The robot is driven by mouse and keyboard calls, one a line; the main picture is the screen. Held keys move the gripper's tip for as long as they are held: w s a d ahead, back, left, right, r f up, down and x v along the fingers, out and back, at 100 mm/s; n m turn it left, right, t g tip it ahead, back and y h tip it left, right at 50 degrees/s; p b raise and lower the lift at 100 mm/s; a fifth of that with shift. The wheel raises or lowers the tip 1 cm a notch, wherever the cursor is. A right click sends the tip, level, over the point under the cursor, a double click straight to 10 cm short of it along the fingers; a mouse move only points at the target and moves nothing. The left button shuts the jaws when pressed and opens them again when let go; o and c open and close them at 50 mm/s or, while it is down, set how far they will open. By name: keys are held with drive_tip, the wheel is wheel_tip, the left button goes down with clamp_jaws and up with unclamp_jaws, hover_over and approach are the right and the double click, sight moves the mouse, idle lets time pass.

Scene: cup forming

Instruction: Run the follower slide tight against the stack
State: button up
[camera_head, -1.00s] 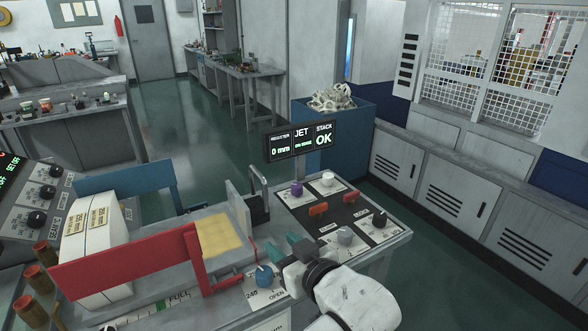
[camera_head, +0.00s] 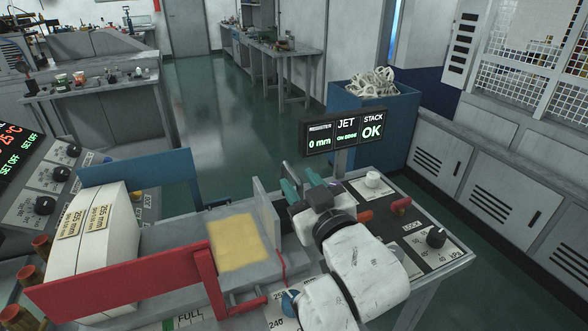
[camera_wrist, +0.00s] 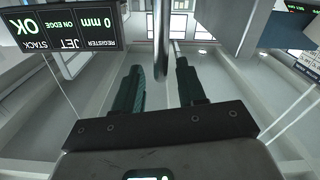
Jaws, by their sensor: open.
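The stack (camera_head: 108,235) is a thick white block with yellow size labels, standing between a blue rail (camera_head: 140,168) and a red rail (camera_head: 120,285) at the left in the head view. To its right an upright grey plate (camera_head: 266,212) stands beyond a yellow pad (camera_head: 236,242); I cannot tell for sure that this plate belongs to the follower slide. My gripper (camera_head: 302,184) is open, just right of the plate and below the display. In the wrist view a grey upright bar (camera_wrist: 162,45) shows between the open fingers (camera_wrist: 158,75); contact cannot be told.
The display (camera_head: 344,132) reads 0 mm, ON EDGE and STACK OK. A blue knob (camera_head: 290,301) sits in front. A blue bin (camera_head: 380,115) stands behind.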

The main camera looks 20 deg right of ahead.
drive_tip(key=shift+w, duration=2.25)
clamp_jaws()
